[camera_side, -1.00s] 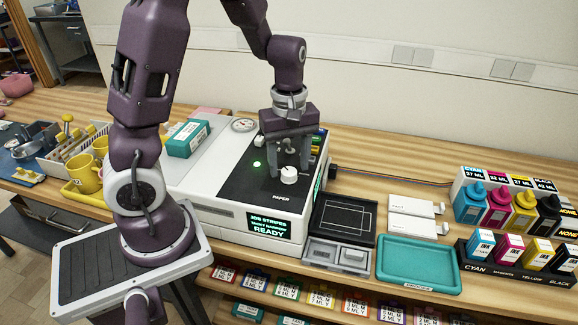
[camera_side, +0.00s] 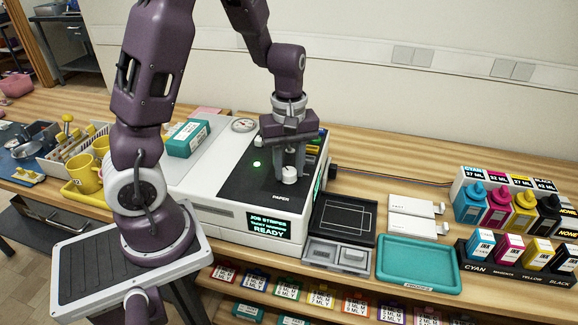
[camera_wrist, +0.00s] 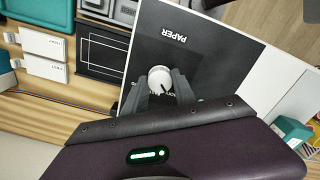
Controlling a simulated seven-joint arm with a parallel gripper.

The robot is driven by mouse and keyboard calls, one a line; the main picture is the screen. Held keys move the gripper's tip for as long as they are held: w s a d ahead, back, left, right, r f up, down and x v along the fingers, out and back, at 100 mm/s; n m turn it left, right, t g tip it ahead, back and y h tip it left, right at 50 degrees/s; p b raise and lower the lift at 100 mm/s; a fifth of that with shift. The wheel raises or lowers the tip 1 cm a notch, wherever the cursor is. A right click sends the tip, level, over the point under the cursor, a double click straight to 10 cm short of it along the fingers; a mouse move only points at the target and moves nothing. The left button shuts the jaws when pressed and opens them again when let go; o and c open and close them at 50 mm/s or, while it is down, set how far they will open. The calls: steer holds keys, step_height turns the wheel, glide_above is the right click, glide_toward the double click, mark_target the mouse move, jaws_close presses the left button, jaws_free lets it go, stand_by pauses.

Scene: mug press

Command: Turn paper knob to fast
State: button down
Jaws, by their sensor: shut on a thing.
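The paper knob (camera_side: 289,174) is a small white round dial on the dark top panel of the printer (camera_side: 240,213). The word PAPER is printed beside it. In the wrist view the knob (camera_wrist: 160,79) shows a dark pointer mark, and part of the lettering around it is hidden by the fingers. My gripper (camera_side: 290,168) points down over the panel with its fingers on both sides of the knob, shut on it. The fingers also show in the wrist view (camera_wrist: 163,90). The printer's screen (camera_side: 268,223) reads READY, and a green light (camera_side: 257,164) is lit on the panel.
Right of the printer are a black tray (camera_side: 345,215), white cards (camera_side: 412,207), a teal tray (camera_side: 418,263) and several ink bottles (camera_side: 497,208). A teal box (camera_side: 188,138) stands on the printer's left part. Yellow mugs (camera_side: 86,175) are at the left.

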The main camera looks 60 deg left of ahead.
steer(key=m, duration=0.4)
steer(key=shift+m, duration=2.5)
steer(key=c, duration=1)
jaws_free()
